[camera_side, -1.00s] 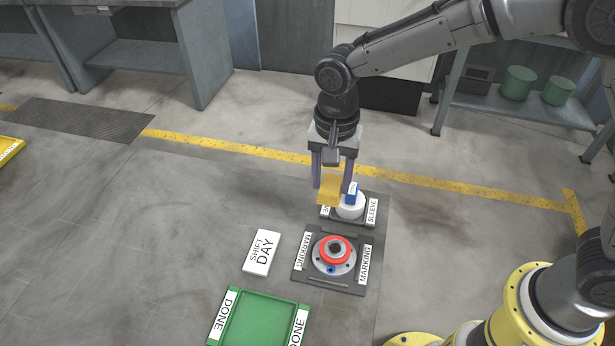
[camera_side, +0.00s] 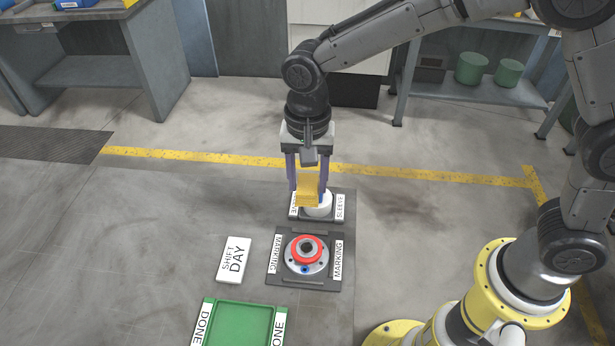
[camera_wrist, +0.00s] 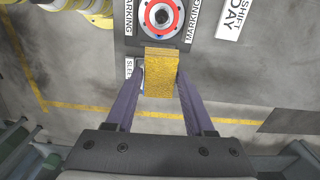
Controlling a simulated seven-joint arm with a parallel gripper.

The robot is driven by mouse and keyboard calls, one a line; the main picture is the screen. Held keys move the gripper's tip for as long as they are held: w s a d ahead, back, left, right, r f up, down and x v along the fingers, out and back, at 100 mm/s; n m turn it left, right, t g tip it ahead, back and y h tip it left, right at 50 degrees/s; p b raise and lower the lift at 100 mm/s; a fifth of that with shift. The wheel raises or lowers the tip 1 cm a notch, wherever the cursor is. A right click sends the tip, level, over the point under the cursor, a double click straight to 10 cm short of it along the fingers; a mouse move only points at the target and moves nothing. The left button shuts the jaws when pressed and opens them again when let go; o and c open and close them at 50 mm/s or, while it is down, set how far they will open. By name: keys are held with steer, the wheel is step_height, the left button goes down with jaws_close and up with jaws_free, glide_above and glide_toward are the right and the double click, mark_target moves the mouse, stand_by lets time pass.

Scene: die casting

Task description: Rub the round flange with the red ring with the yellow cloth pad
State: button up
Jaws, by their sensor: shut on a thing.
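My gripper (camera_side: 307,188) is shut on the yellow cloth pad (camera_side: 307,192) and holds it raised. The pad also shows between my fingers in the wrist view (camera_wrist: 161,85). The round flange (camera_side: 290,262) is grey metal with a red ring (camera_side: 295,255) around its dark central hole and a blue spot at its front. It lies flat on the dark plate (camera_side: 275,280) labelled MARKING. In the side view the pad appears above and behind the flange, apart from it. In the wrist view the red-ringed flange (camera_wrist: 163,15) is at the top edge, partly cut off.
Behind the flange, a white round part (camera_side: 320,208) sits on a plate labelled SLEEVE (camera_side: 340,207), partly hidden by the pad. A white SHIFT DAY block (camera_side: 233,260) lies left of the flange. A green DONE tray (camera_side: 240,325) is in front. Floor farther left is clear.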

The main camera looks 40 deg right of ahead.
steer(key=shift+a+n, duration=0.2)
steer(key=shift+n, duration=0.9)
steer(key=shift+s+a+f+n, duration=0.5)
steer(key=shift+a+f+n, duration=0.45)
steer(key=shift+f+n, duration=0.15)
steer(key=shift+s+a+f+n, duration=0.45)
steer(key=shift+a+f+n, duration=0.55)
steer(key=shift+f, duration=0.25)
steer(key=shift+s+a+f+n, duration=0.5)
steer(key=shift+a+f+n, duration=0.35)
steer(key=shift+f+n, duration=0.3)
step_height(320, 180, down, 2)
steer(key=shift+f, duration=0.1)
steer(key=shift+s+d, duration=1.95)
steer(key=shift+w+a, duration=1.9)
steer(key=shift+w+a+r, duration=0.1)
steer(key=shift+a+r, duration=0.05)
steer(key=shift+r, duration=0.1)
step_height(320, 180, up, 8)
steer(key=shift+f, duration=0.1)
